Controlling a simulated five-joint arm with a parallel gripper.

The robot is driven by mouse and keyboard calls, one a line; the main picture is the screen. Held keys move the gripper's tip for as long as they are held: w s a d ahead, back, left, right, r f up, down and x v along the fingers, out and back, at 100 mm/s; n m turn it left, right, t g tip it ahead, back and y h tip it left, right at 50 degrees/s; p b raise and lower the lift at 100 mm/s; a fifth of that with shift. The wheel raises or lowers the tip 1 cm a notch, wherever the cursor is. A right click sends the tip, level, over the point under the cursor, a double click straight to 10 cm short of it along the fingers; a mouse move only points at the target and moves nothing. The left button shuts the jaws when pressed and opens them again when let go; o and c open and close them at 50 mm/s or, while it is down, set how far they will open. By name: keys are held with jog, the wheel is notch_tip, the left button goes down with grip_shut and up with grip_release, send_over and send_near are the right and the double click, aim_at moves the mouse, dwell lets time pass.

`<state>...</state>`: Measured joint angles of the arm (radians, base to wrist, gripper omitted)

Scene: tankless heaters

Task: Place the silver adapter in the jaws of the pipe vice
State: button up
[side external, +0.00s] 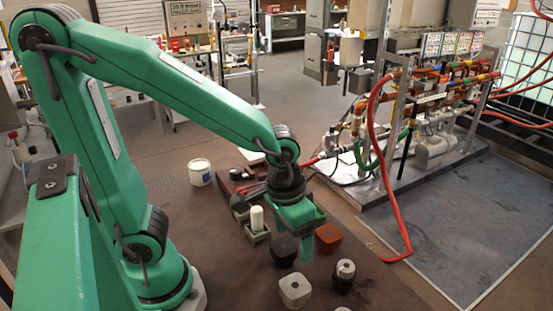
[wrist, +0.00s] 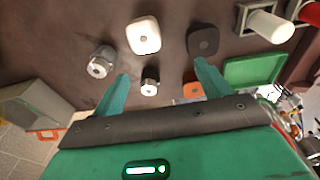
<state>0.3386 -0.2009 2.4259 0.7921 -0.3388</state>
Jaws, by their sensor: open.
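My gripper (wrist: 162,72) is open and empty, its two green fingers apart above the brown worktop. It also shows in the side view (side external: 296,230), pointing down. A small silver-topped fitting with a dark lower part (wrist: 150,80) stands between the fingers' lines; the side view shows it too (side external: 345,270). A larger all-silver round piece (wrist: 101,62) stands left of the left finger. I cannot tell which is the silver adapter. A grey square holder (wrist: 244,17) with a white cylinder (wrist: 268,26) stands at upper right. I cannot tell whether it is the pipe vice.
Near the gripper are a white block (wrist: 143,35), a black block (wrist: 203,41) and an orange block (wrist: 193,91). A red cylinder (wrist: 308,13) is at the right edge. A white tub (side external: 200,172) stands farther back. A red hose (side external: 376,150) hangs at the right.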

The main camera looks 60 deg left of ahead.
jog(key=g, duration=0.1)
send_over(296, 285)
notch_tip(296, 285, down, 4)
jog(key=shift+s+d+f, duration=0.1)
jog(key=shift+f, duration=0.15)
jog(key=shift+f, duration=0.1)
jog(key=shift+f, duration=1.2)
jog(key=shift+f, duration=0.1)
jog(key=shift+f, duration=2.5)
jog(key=c, duration=1.5)
